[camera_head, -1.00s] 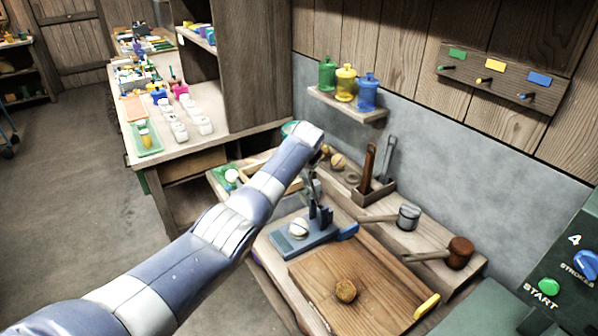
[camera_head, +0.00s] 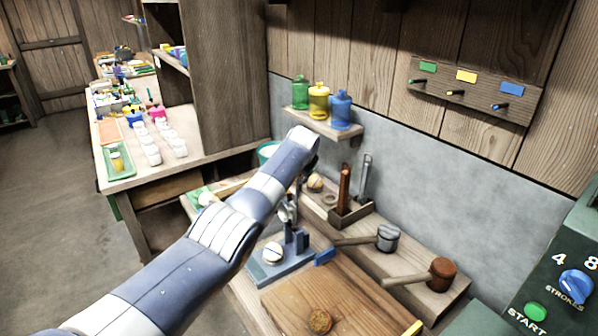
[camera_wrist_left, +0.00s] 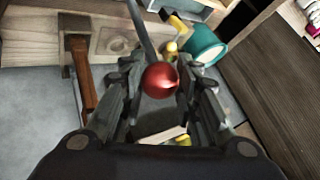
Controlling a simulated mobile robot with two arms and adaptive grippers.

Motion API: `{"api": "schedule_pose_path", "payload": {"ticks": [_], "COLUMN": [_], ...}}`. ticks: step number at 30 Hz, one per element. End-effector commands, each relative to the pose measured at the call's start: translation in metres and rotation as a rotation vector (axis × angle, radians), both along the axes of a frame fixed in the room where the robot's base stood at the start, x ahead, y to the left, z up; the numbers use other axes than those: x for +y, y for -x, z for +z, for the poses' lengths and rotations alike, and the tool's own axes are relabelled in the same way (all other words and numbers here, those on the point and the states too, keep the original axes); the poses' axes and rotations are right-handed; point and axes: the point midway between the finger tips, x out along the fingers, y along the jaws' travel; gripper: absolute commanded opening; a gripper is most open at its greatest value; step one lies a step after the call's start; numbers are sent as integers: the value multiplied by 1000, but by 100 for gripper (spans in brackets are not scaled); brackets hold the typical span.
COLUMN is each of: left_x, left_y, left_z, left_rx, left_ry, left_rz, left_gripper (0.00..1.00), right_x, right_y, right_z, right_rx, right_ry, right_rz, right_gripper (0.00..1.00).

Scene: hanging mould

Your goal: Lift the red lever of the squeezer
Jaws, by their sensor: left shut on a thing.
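The squeezer (camera_head: 280,266) stands on the workbench in the head view, a blue-grey base with a round white piece on it. Its upright is partly hidden behind my left arm. In the left wrist view, the lever's red ball knob (camera_wrist_left: 160,82) sits between the fingers of my left gripper (camera_wrist_left: 160,74), which is shut on it. The lever's grey rod (camera_wrist_left: 141,32) runs up from the knob in that view. The red knob is hidden in the head view. My right gripper is in neither view.
A wooden board (camera_head: 335,297) lies right of the squeezer. Two mallets (camera_head: 441,273) and a tool holder (camera_head: 350,213) stand behind it. Coloured bottles (camera_head: 319,103) sit on a wall shelf. A teal container (camera_wrist_left: 204,46) is near the gripper.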

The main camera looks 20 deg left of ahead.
Motion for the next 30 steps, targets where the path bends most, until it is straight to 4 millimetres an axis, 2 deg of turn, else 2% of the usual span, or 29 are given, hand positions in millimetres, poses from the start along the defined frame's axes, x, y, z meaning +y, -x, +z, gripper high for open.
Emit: {"api": "schedule_pose_path", "payload": {"ticks": [5,6,9,20,30], "left_x": [1,0,0,-2,-6], "left_y": [-2,-2,-2,-1,8], "left_z": [3,3,3,2,15], "left_rx": [-12,-12,-10,-7,-7], "left_ry": [-3,-3,-2,1,1], "left_rz": [-3,-3,-3,-4,-3], "left_gripper": [0,31,50,50,50], "right_x": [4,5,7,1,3], "right_y": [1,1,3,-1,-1], "right_z": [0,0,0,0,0], "right_rx": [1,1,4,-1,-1], "right_ry": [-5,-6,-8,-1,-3], "right_rz": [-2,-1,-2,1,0], "right_gripper": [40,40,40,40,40]}}
